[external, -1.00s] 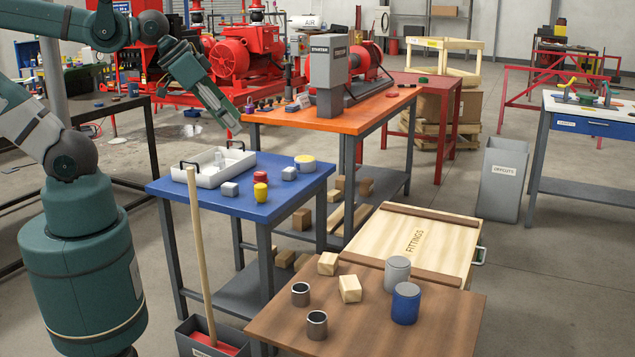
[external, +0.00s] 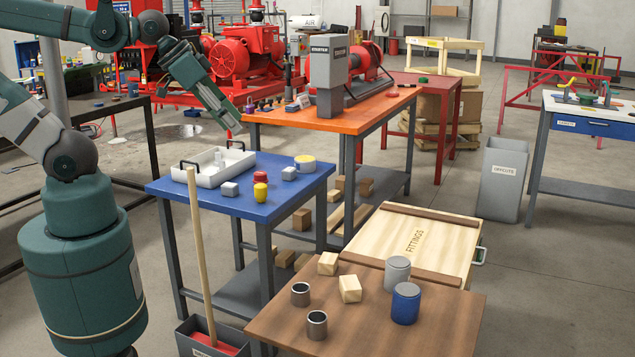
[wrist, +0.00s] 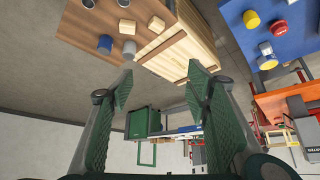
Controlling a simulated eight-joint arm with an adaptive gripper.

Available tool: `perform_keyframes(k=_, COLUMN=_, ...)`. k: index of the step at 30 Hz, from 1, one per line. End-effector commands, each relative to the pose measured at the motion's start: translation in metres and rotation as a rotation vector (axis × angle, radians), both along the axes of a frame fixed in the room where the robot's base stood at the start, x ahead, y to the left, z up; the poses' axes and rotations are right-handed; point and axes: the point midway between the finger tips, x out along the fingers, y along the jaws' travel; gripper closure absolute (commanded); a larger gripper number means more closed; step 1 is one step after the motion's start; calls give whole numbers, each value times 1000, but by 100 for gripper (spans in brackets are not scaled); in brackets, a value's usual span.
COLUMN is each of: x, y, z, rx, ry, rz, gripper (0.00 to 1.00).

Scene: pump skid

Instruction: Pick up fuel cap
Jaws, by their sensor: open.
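No part is labelled as the fuel cap, so I cannot tell for sure which it is. A small red cap-like piece (external: 260,177) sits on the blue table (external: 220,203), just behind a small yellow piece (external: 261,191). A yellow piece (wrist: 251,19) and a red piece (wrist: 280,26) also show at the top right of the wrist view. My gripper (external: 232,121) is above the far side of the blue table, clear of everything. In the wrist view my gripper (wrist: 162,88) has its fingers wide apart with nothing between them.
The blue table also holds a white tray (external: 214,166), small grey blocks and a yellow-topped round tin (external: 305,163). An orange bench (external: 350,117) with a grey machine stands behind. A brown table (external: 375,325) with cups, cans and wood blocks is in front. A broom handle (external: 197,250) rises beside the blue table.

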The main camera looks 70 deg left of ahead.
Motion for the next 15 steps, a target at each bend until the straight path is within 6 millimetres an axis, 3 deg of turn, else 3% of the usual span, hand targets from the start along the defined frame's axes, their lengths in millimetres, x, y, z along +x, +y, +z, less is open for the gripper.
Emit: perform_keyframes(k=15, x=14, y=13, z=2, rx=-37, ry=24, rz=82, gripper=52)
